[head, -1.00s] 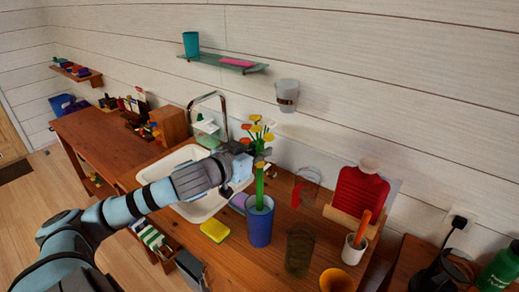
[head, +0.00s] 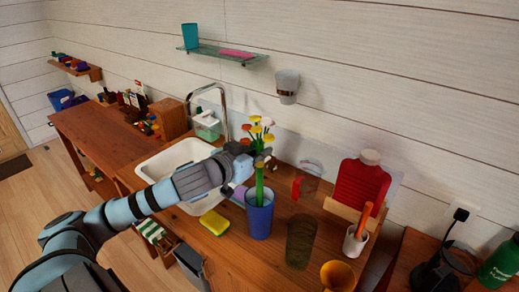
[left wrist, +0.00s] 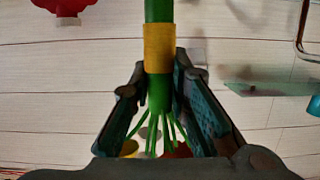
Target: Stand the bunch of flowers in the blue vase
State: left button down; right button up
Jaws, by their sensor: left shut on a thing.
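The bunch of flowers (head: 259,130) has yellow, orange and white heads and a thick green stem bundle. It is upright, with its lower stems inside the mouth of the blue vase (head: 259,221). My left gripper (head: 262,160) is shut on the bunch just below the heads. In the left wrist view the green stems with a yellow band (left wrist: 159,48) pass between my left fingers (left wrist: 160,95). The vase stands upright on the wooden counter. The stem ends are hidden inside it. My right gripper is not in view.
A yellow sponge (head: 214,222) lies left of the vase, near the white sink (head: 180,165). A dark see-through glass (head: 300,241) and a yellow funnel (head: 337,276) stand to the right.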

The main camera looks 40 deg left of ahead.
aim_at(257, 171)
pick_arm(q)
jog(key=shift+f+b, duration=1.45)
jog(key=shift+f, duration=1.7)
jog(key=c, duration=1.4)
grip_release()
jog(key=shift+c, duration=0.2)
jog(key=shift+o, duration=0.4)
jog(key=o, duration=1.1)
